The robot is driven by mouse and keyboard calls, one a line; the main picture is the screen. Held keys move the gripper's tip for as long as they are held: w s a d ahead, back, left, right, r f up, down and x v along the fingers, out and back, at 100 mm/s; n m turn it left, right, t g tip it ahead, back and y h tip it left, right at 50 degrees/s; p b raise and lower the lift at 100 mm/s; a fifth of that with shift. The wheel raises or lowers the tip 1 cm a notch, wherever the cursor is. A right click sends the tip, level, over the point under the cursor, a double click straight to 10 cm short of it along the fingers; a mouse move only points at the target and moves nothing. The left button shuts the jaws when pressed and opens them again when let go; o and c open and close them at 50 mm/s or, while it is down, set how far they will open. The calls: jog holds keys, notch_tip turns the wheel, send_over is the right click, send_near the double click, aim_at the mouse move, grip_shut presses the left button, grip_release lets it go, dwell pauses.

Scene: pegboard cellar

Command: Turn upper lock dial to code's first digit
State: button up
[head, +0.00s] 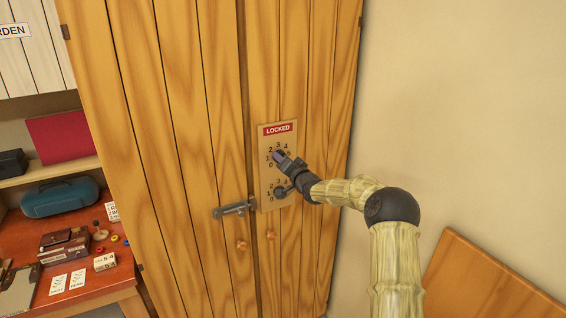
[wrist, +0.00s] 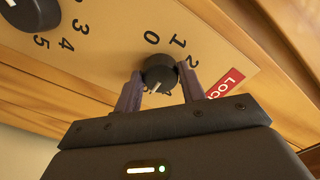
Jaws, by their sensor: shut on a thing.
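The tan lock plate (head: 264,180) is on the right cabinet door under a red LOCKED label (head: 278,129). My gripper (wrist: 160,82) is shut on the black upper dial (wrist: 160,70), one finger on each side. The dial's white mark points down in that view, toward the hidden digits; I cannot tell which one. In the head view my gripper (head: 281,158) covers most of the upper dial. The lower dial (head: 280,192) sits below; it also shows in the wrist view (wrist: 32,12).
A wooden panel stands lower right.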

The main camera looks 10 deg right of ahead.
jog(key=shift+f, duration=0.15)
jog(key=o, duration=1)
jog(key=shift+c, duration=0.2)
jog(key=shift+s, duration=0.1)
jog(key=b+v, duration=0.6)
jog(key=v, duration=1.1)
